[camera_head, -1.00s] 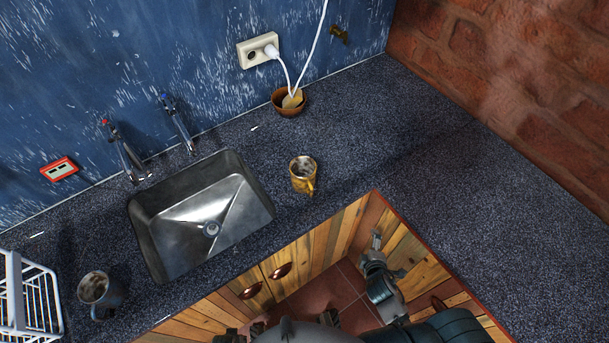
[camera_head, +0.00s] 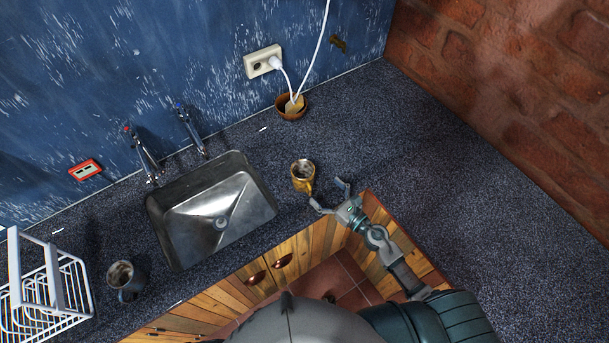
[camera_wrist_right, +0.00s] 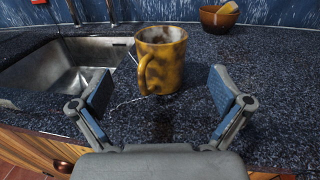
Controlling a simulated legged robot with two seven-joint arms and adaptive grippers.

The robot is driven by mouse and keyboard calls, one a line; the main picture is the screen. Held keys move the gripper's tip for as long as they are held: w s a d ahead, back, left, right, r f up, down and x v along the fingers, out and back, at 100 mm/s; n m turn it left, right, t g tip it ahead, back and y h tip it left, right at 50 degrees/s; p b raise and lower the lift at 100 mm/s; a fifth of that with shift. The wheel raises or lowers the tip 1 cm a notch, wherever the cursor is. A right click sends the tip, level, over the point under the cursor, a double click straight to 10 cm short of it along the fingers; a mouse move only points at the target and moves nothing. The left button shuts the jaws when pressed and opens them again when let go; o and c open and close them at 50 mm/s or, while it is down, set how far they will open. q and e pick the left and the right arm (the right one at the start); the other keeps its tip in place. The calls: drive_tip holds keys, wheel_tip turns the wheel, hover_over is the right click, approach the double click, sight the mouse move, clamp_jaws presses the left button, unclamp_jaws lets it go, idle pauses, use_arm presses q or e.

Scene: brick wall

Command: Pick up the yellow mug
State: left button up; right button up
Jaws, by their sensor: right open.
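The yellow mug (camera_head: 302,174) stands upright on the dark speckled counter, just right of the sink. In the right wrist view the mug (camera_wrist_right: 165,62) is ahead of the fingers, its handle facing me and slightly left. My right gripper (camera_head: 330,195) is open and empty at the counter's front edge, close in front of the mug. In the right wrist view the open fingers (camera_wrist_right: 162,98) are spread wide, with the mug beyond them and centred between them. I see no contact with the mug. My left gripper is not in view.
The metal sink (camera_head: 190,185) lies left of the mug. A brown bowl (camera_head: 291,113) stands behind it by the wall, under a socket (camera_head: 263,61) with a white cable. A dark mug (camera_head: 126,280) and a white rack (camera_head: 62,290) are at the left. The counter at right is clear.

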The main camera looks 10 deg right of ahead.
sight(310, 177)
drive_tip(key=x, duration=0.4)
drive_tip(key=shift+w+a+p, duration=0.1)
drive_tip(key=shift+w+p, duration=0.05)
drive_tip(key=shift+p, duration=0.2)
drive_tip(key=shift+w+a, duration=0.2)
drive_tip(key=x, duration=0.3)
drive_tip(key=p+x, duration=0.1)
drive_tip(key=shift+w+a+r, duration=0.1)
drive_tip(key=shift+w+r, duration=0.15)
drive_tip(key=shift+w, duration=0.1)
drive_tip(key=shift+w+f, duration=0.1)
drive_tip(key=shift+w, duration=0.15)
drive_tip(key=shift+c, duration=0.7)
drive_tip(key=c, duration=1.6)
drive_tip(key=shift+r, duration=0.2)
drive_tip(key=shift+c, duration=0.2)
